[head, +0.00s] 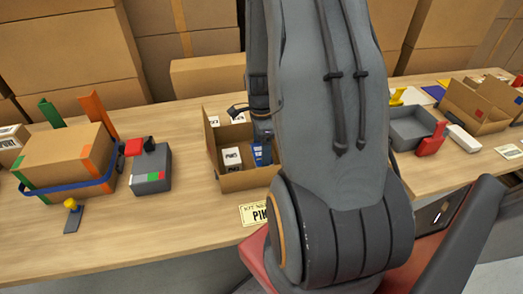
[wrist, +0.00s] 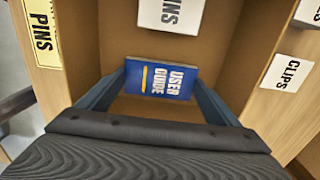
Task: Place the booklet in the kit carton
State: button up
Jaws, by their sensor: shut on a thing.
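The booklet (wrist: 163,78) is blue with "USER GUIDE" on its cover. My gripper (wrist: 160,92) is shut on it, one finger at each side. The kit carton (wrist: 243,62) is open brown cardboard, and its walls surround the booklet in the wrist view. In the head view, the booklet (head: 262,153) shows within the carton (head: 250,181) below my gripper (head: 261,137), beside a white PINS box (head: 231,156). This box also shows in the wrist view (wrist: 170,12). Whether the booklet touches the carton floor I cannot tell.
A yellow PINS card (head: 255,214) lies in front of the carton. To the left are a grey device (head: 151,170) and a strapped carton (head: 66,160). A grey tray (head: 412,128) stands to the right. My arm hides the table's middle right.

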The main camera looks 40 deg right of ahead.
jog(key=shift+f, duration=0.5)
jog(key=shift+f, duration=0.15)
jog(key=o, duration=1)
notch_tip(320, 180, up, 12)
jog(key=b, duration=0.2)
jog(key=shift+r+b, duration=0.2)
jog(key=shift+b, duration=0.1)
